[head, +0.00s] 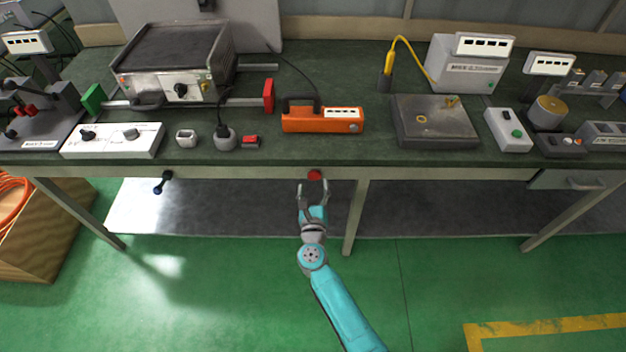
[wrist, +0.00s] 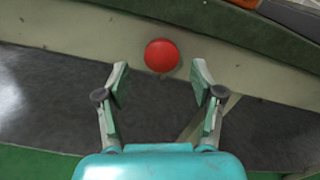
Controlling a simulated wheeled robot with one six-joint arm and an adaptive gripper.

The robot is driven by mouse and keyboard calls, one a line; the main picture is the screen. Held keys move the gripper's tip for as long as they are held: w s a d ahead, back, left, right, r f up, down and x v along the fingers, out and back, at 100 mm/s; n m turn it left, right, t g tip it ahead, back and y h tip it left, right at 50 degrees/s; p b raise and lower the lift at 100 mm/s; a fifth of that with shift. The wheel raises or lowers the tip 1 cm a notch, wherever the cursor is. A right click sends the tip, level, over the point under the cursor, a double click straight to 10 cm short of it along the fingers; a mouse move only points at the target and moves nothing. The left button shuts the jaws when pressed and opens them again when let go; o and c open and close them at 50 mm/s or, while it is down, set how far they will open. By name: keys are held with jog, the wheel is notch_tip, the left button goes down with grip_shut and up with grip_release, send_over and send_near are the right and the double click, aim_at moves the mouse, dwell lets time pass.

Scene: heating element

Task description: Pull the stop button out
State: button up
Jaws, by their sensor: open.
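The stop button is a round red knob (head: 315,174) on the front edge of the workbench. In the wrist view the red button (wrist: 161,56) sits on the pale front rail, just beyond the fingertips and between their lines. My gripper (head: 313,186) is open and empty below the button, with a finger on each side. In the wrist view my gripper (wrist: 160,78) has its two fingers spread wide, and neither visibly touches the button. The button's stem is hidden behind its red head.
The green-topped workbench (head: 330,80) carries an orange device (head: 322,118) above the button, a white knob panel (head: 112,140) and a grey plate (head: 436,122). A dark knob (head: 162,182) hangs at the bench front on the left. A bench leg (head: 355,217) stands right of my gripper.

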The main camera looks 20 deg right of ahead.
aim_at(314, 179)
jog(key=shift+x, duration=1.7)
